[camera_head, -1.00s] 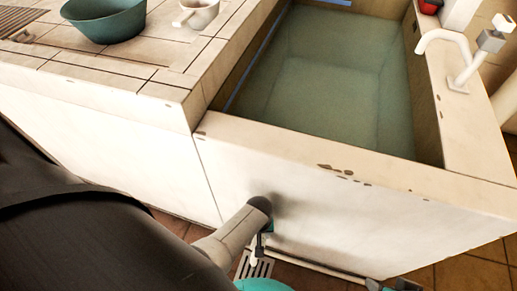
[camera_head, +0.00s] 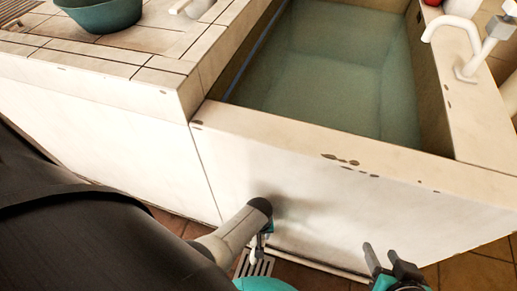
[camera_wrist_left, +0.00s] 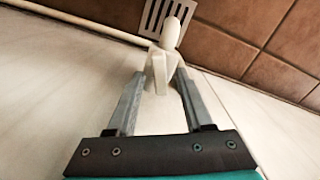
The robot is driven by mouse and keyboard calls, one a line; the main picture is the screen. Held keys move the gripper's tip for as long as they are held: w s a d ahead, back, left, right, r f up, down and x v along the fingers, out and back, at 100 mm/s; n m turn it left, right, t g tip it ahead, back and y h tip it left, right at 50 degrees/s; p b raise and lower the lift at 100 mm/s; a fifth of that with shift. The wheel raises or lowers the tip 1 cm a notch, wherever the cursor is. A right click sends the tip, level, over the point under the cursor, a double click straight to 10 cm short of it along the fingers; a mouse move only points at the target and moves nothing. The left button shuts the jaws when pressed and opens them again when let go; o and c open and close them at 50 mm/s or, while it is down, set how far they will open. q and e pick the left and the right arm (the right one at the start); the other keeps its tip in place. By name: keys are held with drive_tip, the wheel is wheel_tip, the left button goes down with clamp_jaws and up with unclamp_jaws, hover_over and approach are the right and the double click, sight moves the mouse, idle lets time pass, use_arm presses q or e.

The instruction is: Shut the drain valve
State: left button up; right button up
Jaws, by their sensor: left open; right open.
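The pale drain valve (camera_wrist_left: 158,68) sticks out from the white basin wall in the left wrist view, with a rounded end pointing toward the floor grate. My left gripper (camera_wrist_left: 160,72) is open, with one finger on each side of the valve's blocky part; whether they touch it is unclear. In the head view my left gripper (camera_head: 262,245) is low at the basin's front wall, partly hidden by my arm. The valve is hard to make out there. My right gripper (camera_head: 381,254) is open and empty in front of the wall, farther right.
The basin (camera_head: 270,126) holds greenish water (camera_head: 345,75). A faucet (camera_head: 455,35) stands at its right rim. A teal bowl (camera_head: 102,12) sits on the tiled counter (camera_head: 125,48). A floor grate (camera_head: 257,266) lies below the left gripper. The wall between the grippers is clear.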

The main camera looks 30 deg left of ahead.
use_arm(q)
drive_tip(key=shift+c, duration=0.3)
clamp_jaws()
idle(0.4)
